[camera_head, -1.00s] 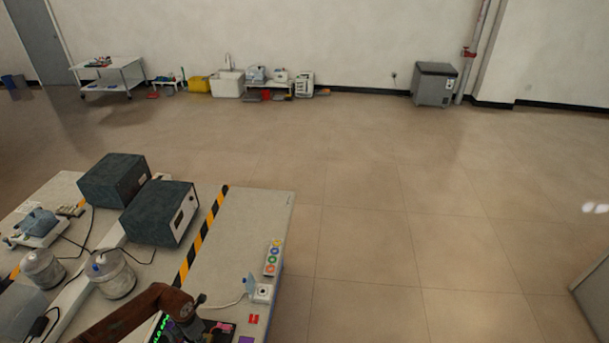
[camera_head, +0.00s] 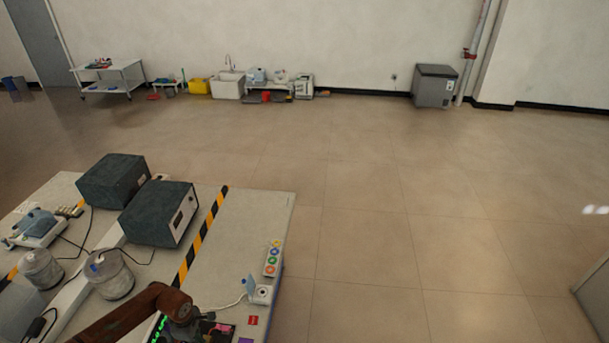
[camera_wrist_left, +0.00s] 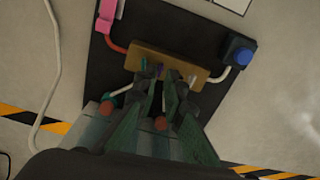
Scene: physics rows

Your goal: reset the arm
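My left arm, a rusty brown link, comes in from the bottom left in the head view. Its wrist (camera_head: 182,308) is above the near right part of the workbench, and the fingers there cannot be made out. In the left wrist view my left gripper (camera_wrist_left: 163,80) has its dark green fingers close together with a narrow dark gap. The fingertips are over a tan block (camera_wrist_left: 165,62) on a black board (camera_wrist_left: 190,30). Whether they touch or grip anything cannot be told. My right gripper is not in view.
The workbench (camera_head: 245,215) carries two dark boxes (camera_head: 113,181) (camera_head: 160,213), jars (camera_head: 110,274), cables and a strip of coloured buttons (camera_head: 272,258). A white device (camera_head: 261,293) is near the right edge. The wrist view shows a blue knob (camera_wrist_left: 239,55). The floor (camera_head: 400,210) beyond is clear.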

